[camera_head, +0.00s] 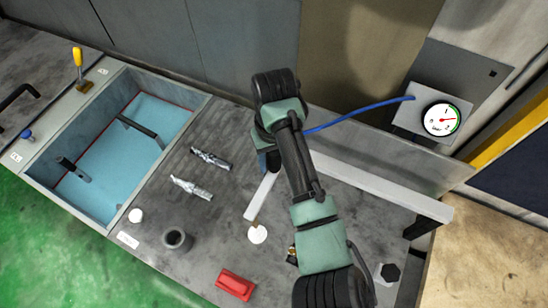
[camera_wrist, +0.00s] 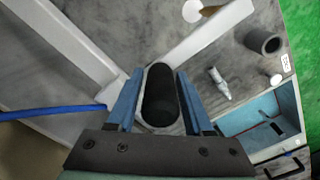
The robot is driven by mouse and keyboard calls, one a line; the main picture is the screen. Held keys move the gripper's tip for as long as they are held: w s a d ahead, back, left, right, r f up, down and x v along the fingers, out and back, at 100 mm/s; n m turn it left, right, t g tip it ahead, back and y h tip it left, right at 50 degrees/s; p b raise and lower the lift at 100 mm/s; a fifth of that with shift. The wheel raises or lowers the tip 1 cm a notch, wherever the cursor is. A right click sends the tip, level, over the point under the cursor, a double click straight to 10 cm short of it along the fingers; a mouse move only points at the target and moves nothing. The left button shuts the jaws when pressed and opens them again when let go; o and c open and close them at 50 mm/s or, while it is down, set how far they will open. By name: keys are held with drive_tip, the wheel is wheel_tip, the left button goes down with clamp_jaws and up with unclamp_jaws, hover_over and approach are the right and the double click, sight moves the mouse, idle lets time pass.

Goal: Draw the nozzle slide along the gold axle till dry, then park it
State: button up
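My gripper (camera_wrist: 160,78) has its two blue fingers on either side of a dark rounded grip, apparently the nozzle slide (camera_wrist: 160,100), and looks closed on it. In the head view my gripper (camera_head: 268,165) is mostly hidden behind my arm, above a pale bar. The blue hose (camera_head: 360,114) runs from the gauge box toward it; its end (camera_wrist: 70,111) shows left of the fingers in the wrist view. No gold axle can be clearly told; a small tan piece (camera_head: 254,224) shows at the bar's end, near a white disc (camera_head: 257,234).
The gauge (camera_head: 441,119) has its red needle pointing right. A blue-floored basin (camera_head: 200,104) is at left. Two silver fluted tools (camera_head: 211,158) (camera_head: 192,188), a grey cup (camera_head: 177,240) and a red block (camera_head: 235,284) occupy the bench. A pale rail (camera_head: 375,180) runs behind my arm.

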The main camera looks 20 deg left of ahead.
clamp_jaws()
idle(1.1)
